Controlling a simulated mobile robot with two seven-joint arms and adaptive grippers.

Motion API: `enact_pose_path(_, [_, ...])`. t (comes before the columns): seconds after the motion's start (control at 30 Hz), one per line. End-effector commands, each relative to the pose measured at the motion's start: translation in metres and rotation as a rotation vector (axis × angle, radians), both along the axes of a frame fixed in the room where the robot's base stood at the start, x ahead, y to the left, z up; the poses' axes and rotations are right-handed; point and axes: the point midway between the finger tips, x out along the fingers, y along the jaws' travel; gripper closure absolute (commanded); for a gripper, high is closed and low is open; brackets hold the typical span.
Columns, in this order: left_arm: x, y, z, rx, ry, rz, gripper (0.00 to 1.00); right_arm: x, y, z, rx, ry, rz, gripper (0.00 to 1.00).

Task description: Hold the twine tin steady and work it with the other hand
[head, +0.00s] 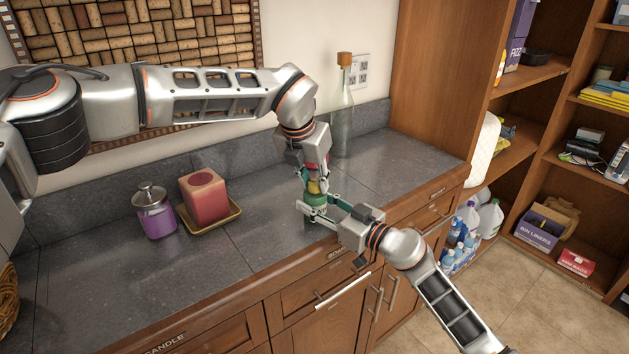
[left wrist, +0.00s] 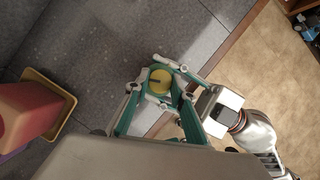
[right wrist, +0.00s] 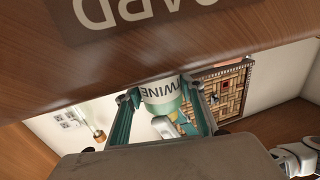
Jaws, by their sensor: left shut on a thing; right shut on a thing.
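The twine tin (head: 316,201) stands upright on the grey counter near its front edge. It has a green body and a yellow top (left wrist: 160,80). My left gripper (head: 315,183) comes down from above and is shut on the tin at its yellow top. My right gripper (head: 320,212) reaches in from the front and is shut around the tin's body, below the left one. The fingers hide much of the tin in the head view.
A purple jar (head: 155,215) and a pink candle (head: 205,195) on a yellow tray (head: 236,212) stand to the left. A clear corked bottle (head: 342,125) stands behind my left gripper. Wooden drawers lie under the counter; open shelves (head: 540,150) are at the right.

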Motion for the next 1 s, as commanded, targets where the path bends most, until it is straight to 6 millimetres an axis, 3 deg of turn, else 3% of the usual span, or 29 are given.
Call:
enact_pose_path(0.5, [0.001, 0.0015, -0.0002, -0.003, 0.003, -0.36, 0.98, 0.0002, -0.0001, 0.0001, -0.001, -0.001, 0.0, 0.8])
enact_pose_path(1.0, [0.0012, 0.0017, 0.0005, -0.003, 0.002, -0.469, 0.98, 0.0002, -0.0002, 0.0001, -0.001, -0.001, -0.001, 0.8])
